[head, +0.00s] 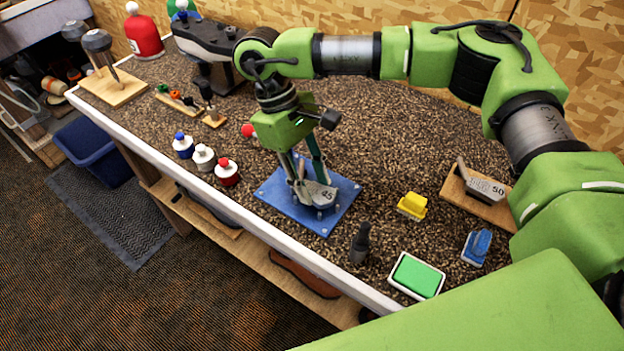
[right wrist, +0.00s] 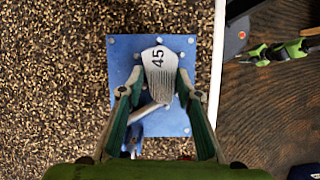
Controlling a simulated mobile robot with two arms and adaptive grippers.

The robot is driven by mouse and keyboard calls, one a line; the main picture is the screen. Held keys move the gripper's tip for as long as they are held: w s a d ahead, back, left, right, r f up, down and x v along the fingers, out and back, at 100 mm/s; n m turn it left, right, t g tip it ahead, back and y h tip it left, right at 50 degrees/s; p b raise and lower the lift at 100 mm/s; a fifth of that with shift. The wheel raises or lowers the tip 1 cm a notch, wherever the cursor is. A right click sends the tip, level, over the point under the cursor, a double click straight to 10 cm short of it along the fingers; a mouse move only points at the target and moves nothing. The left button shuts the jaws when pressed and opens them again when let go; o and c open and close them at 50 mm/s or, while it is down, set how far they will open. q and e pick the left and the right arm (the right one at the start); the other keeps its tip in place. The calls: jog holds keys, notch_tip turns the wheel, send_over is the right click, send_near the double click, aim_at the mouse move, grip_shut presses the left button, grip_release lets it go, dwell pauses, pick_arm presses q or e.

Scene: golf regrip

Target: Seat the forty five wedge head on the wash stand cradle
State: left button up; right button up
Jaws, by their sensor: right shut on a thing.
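The wedge head marked 45 (head: 318,194) is grey metal with a short neck. My right gripper (head: 304,180) is shut on it, fingers pointing down. The wash stand (head: 275,198) is a blue square plate with small studs, directly below the head. In the right wrist view, the head (right wrist: 159,60) lies between my fingertips (right wrist: 156,88), over the blue plate (right wrist: 122,62), and its neck slants down-left. The head and fingers hide most of the cradle. I cannot tell if the head touches it. My left gripper is not recognisable in either view.
A wedge head marked 50 (head: 485,186) lies on a wooden block at right. A yellow block (head: 412,206), a green pad (head: 416,275), a blue brush-like piece (head: 477,245) and a dark tool (head: 360,243) stand nearby. Small bottles (head: 203,157) line the left edge.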

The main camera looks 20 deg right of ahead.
jog(key=shift+f+b, duration=0.2)
jog(key=shift+b, duration=0.3)
dwell(0.3)
dwell(0.4)
jog(key=o, duration=1.2)
jog(key=shift+r, duration=0.1)
jog(key=shift+r+p, duration=1.45)
jog(key=shift+r, duration=2)
